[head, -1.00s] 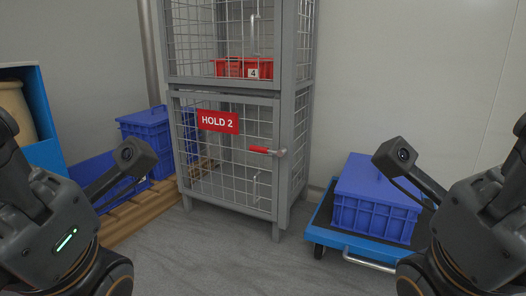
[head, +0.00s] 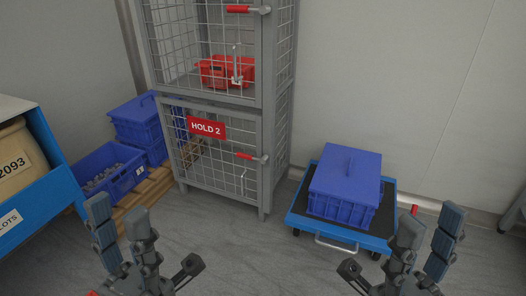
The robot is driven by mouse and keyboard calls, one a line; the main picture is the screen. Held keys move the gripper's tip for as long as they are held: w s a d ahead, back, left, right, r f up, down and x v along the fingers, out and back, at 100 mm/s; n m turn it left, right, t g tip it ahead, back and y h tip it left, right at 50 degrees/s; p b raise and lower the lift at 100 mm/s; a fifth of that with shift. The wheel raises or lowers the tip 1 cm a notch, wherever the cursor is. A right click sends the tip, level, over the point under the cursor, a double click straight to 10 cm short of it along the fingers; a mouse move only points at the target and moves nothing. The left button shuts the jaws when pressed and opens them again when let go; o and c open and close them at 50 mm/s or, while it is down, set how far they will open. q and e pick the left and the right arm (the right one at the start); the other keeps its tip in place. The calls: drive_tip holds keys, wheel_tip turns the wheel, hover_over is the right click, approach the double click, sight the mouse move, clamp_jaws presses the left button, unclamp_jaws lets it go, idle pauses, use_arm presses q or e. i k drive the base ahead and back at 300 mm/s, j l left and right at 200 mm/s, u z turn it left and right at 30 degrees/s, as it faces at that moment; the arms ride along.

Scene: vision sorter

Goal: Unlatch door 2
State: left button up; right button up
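Door 2 (head: 213,165) is the lower wire-mesh door of a grey cage and carries a red HOLD 2 sign (head: 206,128). It appears closed. Its latch has a red lever (head: 245,156) lying about horizontal at the door's right edge, with a grey pivot on the frame. A pale pull handle (head: 242,183) sits below the lever. My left gripper (head: 119,222) is open and empty at the lower left, in front of the cage. My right gripper (head: 431,230) is open and empty at the lower right. Neither touches the door or latch.
The upper cage door has its own red lever (head: 240,9), with a red bin (head: 225,72) behind it. A blue lidded crate (head: 346,183) rides on a blue cart (head: 386,239) to the right. Blue crates on a pallet and a blue cabinet (head: 48,170) flank the left. Floor before the cage is clear.

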sight(263, 160)
drive_tip(key=i+j+z, duration=0.15)
drive_tip(key=i+z, duration=0.15)
drive_tip(key=z, duration=0.15)
drive_tip(key=i+j+z, duration=0.25)
drive_tip(key=z, duration=0.25)
drive_tip(key=i+j, duration=0.25)
drive_tip(key=j, duration=0.15)
drive_tip(key=i+j+z, duration=0.1)
drive_tip(key=j, duration=0.25)
drive_tip(key=i+j+z, duration=0.1)
drive_tip(key=i+j, duration=0.2)
drive_tip(key=j, duration=0.15)
